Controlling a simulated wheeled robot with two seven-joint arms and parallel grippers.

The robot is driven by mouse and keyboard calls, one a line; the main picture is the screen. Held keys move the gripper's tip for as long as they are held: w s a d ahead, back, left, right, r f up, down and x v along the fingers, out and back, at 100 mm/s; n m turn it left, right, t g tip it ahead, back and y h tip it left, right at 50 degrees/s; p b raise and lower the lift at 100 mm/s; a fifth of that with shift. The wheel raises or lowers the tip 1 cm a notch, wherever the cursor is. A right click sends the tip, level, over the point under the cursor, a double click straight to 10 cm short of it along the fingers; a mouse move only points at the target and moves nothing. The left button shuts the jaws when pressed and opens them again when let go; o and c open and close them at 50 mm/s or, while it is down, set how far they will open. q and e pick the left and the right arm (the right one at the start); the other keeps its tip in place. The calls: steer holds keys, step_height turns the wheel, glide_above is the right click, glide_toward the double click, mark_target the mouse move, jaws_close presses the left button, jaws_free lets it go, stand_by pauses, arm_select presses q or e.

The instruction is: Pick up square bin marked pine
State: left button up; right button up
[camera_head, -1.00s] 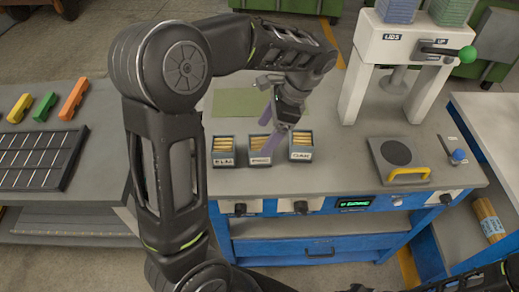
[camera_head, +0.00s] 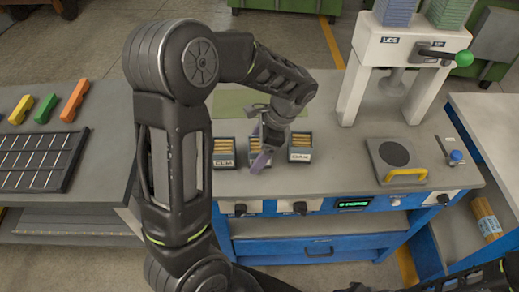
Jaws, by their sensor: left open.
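The left bin (camera_head: 224,162) has a label reading ELM. The right bin (camera_head: 299,156) has a label that looks like OAK. The middle bin (camera_head: 251,167) is mostly covered by my left gripper, and its label cannot be read now. My right gripper is out of view; only part of that arm shows at bottom right.
A white press (camera_head: 395,60) with a green-knobbed lever stands at the back right. A plate with a yellow handle (camera_head: 405,175) lies right of the bins. A green mat (camera_head: 232,101) lies behind them. A dark gridded tray (camera_head: 45,160) is on the left table.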

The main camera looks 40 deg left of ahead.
mark_target(255, 144)
arm_select(q)
steer(key=shift+a+f, duration=0.1)
steer(key=shift+f, duration=0.1)
steer(key=shift+c, duration=0.2)
steer(key=c, duration=1.6)
steer(key=shift+o, duration=0.2)
step_height(255, 144, up, 10)
steer(key=shift+r+b, duration=0.1)
steer(key=shift+b, duration=0.2)
